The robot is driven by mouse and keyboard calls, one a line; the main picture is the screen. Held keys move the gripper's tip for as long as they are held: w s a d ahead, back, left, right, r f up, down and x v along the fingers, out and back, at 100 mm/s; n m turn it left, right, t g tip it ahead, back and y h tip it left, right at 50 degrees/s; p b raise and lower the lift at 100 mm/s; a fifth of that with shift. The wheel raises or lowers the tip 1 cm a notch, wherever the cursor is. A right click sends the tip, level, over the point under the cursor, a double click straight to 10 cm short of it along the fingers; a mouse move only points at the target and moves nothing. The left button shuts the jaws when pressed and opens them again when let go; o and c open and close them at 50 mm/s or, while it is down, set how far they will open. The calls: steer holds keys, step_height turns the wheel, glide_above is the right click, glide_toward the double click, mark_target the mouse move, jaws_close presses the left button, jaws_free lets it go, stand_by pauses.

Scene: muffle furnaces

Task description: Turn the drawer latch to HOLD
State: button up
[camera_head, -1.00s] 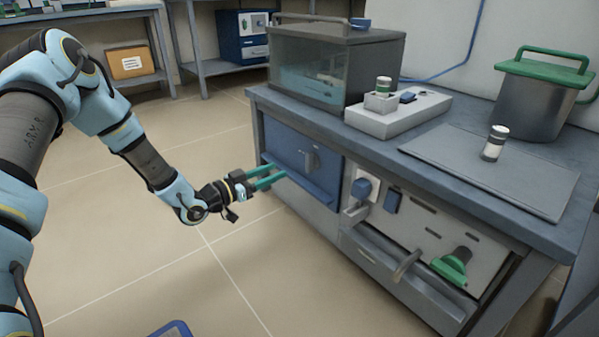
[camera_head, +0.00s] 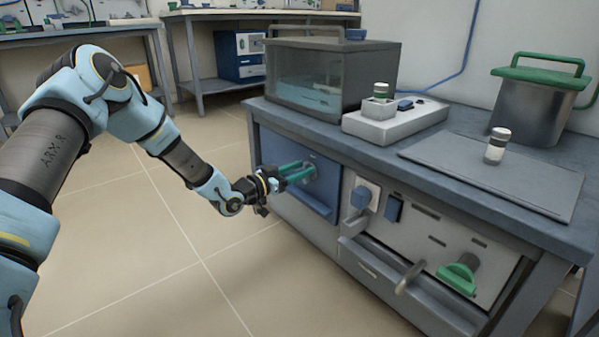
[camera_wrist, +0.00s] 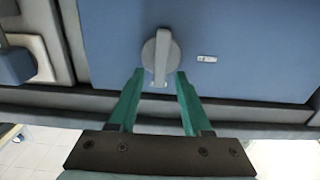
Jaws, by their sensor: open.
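The latch (camera_wrist: 161,55) is a grey round knob with a raised bar standing about upright. It sits on a blue panel (camera_wrist: 110,35) on the front of the bench; the panel also shows in the head view (camera_head: 275,155). A small white label (camera_wrist: 207,59) is to the latch's right in the wrist view. My gripper (camera_wrist: 159,72) is open. In the head view my gripper (camera_head: 309,172) partly hides the latch. The label's lettering is too small to read.
Right of the panel are a blue knob (camera_head: 362,195), a grey lever (camera_head: 409,277) and a green handle (camera_head: 459,275). A partly open grey drawer (camera_head: 415,300) sticks out below. The floor (camera_head: 140,260) left of the bench is clear.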

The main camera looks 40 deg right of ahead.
jaws_close()
stand_by(0.8)
steer(key=shift+w+f+n+p, duration=0.35)
steer(key=shift+n+p, duration=0.75)
steer(key=shift+n, duration=1.85)
steer(key=shift+w+f+n+p, duration=0.35)
steer(key=shift+n+p, duration=0.7)
steer(key=shift+n, duration=1.95)
steer(key=shift+w+f+n+p, duration=0.35)
steer(key=shift+n+p, duration=0.75)
steer(key=shift+n, duration=1.85)
